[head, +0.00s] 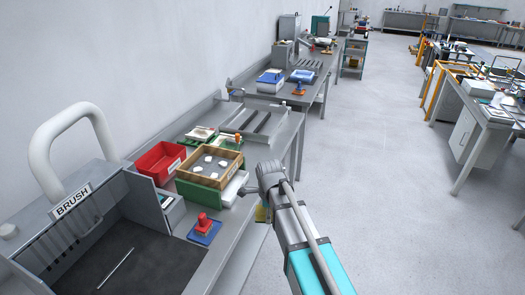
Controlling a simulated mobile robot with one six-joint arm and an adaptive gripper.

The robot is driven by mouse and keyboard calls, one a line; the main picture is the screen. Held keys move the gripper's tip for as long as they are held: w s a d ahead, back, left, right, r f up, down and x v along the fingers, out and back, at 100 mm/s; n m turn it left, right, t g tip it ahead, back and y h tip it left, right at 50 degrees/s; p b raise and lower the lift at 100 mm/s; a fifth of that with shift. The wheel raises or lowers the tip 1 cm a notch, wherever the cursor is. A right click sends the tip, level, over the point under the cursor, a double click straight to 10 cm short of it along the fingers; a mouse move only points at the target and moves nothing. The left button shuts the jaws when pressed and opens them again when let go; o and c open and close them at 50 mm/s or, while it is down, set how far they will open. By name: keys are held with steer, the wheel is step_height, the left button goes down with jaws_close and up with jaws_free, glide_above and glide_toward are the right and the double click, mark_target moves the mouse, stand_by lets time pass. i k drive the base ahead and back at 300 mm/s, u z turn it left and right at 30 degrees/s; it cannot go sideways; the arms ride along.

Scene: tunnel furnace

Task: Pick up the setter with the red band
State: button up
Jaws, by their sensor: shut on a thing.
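My gripper (246,190) is at the end of my arm, at the front edge of the bench, beside the wooden-rimmed tray. It is small and partly hidden by my wrist. A pale white slab (234,187) lies at its fingertips, and the gripper appears shut on it. No red band can be made out on this slab from here, so I cannot tell whether it is the setter with the red band. Whether the slab touches the bench is also unclear.
A wooden-rimmed tray (182,175) with several white pieces sits beside a red bin (158,162). A red-handled tool on a blue base (204,228) stands nearer. A dark brushing booth (90,190) is at the left. The floor (370,180) on the right is clear.

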mark_target(199, 133)
steer(key=i, duration=1.5)
steer(key=u, duration=0.05)
